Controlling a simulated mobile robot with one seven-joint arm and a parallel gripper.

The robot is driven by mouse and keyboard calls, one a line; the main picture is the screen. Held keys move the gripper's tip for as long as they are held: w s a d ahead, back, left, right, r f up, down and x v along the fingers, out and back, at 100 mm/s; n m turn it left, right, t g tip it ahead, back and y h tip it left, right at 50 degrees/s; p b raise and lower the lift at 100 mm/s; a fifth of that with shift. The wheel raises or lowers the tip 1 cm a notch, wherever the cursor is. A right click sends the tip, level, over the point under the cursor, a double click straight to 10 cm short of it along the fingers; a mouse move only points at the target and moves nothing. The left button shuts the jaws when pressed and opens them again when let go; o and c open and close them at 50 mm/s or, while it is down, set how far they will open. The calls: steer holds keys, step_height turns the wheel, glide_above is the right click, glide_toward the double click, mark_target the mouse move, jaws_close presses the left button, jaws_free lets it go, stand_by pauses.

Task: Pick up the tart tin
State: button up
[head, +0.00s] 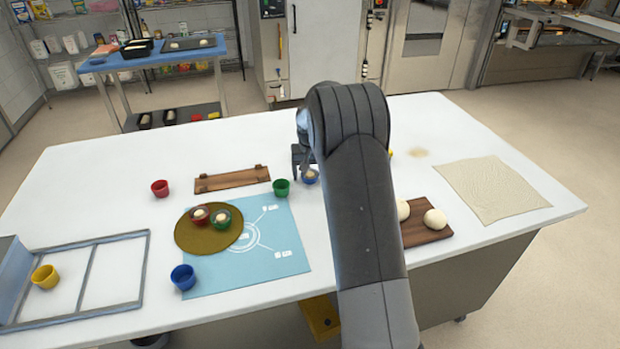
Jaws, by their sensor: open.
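Several small coloured cups that look like tart tins stand on the white table. A blue tin with pale filling (311,178) is right at my gripper (304,168), which is open above or around it; I cannot tell if they touch. A green tin (281,188) is just left of it. A red tin (160,188) stands further left, a blue tin (183,278) near the front, and a yellow tin (45,277) at the far left. A filled red tin (199,218) and a filled green tin (223,219) sit on a round olive mat (188,241). My arm hides part of the table.
A light blue mat (270,275) lies under some tins. A wooden board (232,180) lies behind it. A metal frame (117,237) is at left. Dough balls (434,219) sit on a wooden board (415,233) at right, beside a beige cloth (492,188). The table's back right is mostly clear.

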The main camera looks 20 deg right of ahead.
steer(key=shift+c, duration=0.4)
steer(key=c, duration=0.9)
